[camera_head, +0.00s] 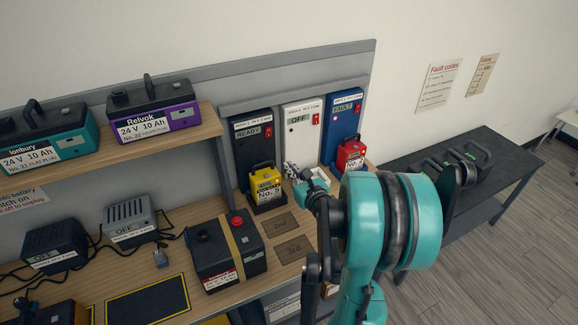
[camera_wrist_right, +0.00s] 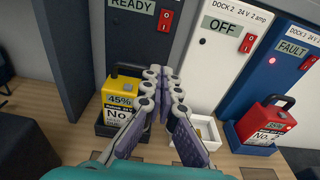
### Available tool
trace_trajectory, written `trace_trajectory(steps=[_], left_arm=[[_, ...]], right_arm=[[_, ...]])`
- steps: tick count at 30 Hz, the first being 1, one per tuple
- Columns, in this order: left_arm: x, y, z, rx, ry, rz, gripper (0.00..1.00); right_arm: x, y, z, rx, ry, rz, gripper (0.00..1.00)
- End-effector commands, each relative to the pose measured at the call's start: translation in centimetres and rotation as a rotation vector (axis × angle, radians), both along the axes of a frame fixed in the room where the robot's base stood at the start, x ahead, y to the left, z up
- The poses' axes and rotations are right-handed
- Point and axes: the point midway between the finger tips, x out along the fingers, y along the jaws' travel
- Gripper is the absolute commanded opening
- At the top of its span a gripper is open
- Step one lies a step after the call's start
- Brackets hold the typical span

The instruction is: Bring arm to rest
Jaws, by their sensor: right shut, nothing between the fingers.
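My right arm (camera_head: 390,225) reaches from the lower right toward the docks. Its gripper (camera_head: 291,170) is shut and empty in front of the white dock (camera_head: 301,128), which reads OFF. In the wrist view the closed fingers (camera_wrist_right: 165,76) point at the gap between the black and white docks. They overlap the right side of the yellow battery (camera_wrist_right: 122,98); contact cannot be told. That battery, No. 5, sits in the cradle of the black dock (camera_head: 254,140), which reads READY. The white dock's cradle (camera_wrist_right: 208,128) looks empty. My left gripper is not in view.
A red battery (camera_head: 351,155) sits at the blue dock (camera_head: 344,118), which reads FAULT. A dark battery with a tan strap (camera_head: 226,252) stands on the wooden bench beside marked squares (camera_head: 280,225). Purple (camera_head: 153,112) and teal (camera_head: 45,135) batteries sit on the shelf. A dark table (camera_head: 500,150) stands right.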

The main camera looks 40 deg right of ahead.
Motion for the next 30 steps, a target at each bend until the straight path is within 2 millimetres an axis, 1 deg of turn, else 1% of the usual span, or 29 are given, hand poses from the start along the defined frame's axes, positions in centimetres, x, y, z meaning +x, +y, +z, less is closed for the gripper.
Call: trace_trajectory(steps=[12,14,15,17,20,21,23,24,26,27,29,30], left_arm=[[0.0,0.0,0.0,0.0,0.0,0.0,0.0],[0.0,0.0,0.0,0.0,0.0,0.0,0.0],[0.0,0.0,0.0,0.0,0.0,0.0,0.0],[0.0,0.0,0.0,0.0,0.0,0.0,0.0],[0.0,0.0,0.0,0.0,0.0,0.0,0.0],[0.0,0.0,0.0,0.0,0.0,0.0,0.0],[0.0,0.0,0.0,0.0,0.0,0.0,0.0],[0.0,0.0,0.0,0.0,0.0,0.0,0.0],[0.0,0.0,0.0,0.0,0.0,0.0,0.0],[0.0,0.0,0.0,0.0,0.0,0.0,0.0],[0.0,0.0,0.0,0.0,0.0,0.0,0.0],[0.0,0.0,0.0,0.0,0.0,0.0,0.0]], right_arm=[[0.1,0.1,0.0,-0.005,0.004,0.003,0.0],[0.3,0.7,0.1,-0.033,0.02,0.022,0.0],[0.6,1.6,0.1,-0.076,0.045,0.048,0.0],[1.3,3.8,0.2,-0.183,0.104,0.112,0.0],[2.2,9.4,0.2,-0.477,0.242,0.29,0.0],[2.3,12.0,0.0,-0.626,0.301,0.381,0.0],[1.9,15.9,-0.3,-0.866,0.379,0.528,0.0],[1.3,18.3,-0.6,-1.03,0.423,0.627,0.0],[0.0,21.5,-1.0,-1.276,0.473,0.776,0.0],[-1.1,23.4,-1.4,-1.444,0.497,0.878,0.0],[-3.0,25.8,-1.9,-1.694,0.518,1.026,0.0],[-4.3,27.1,-2.2,-1.858,0.522,1.123,0.0]])
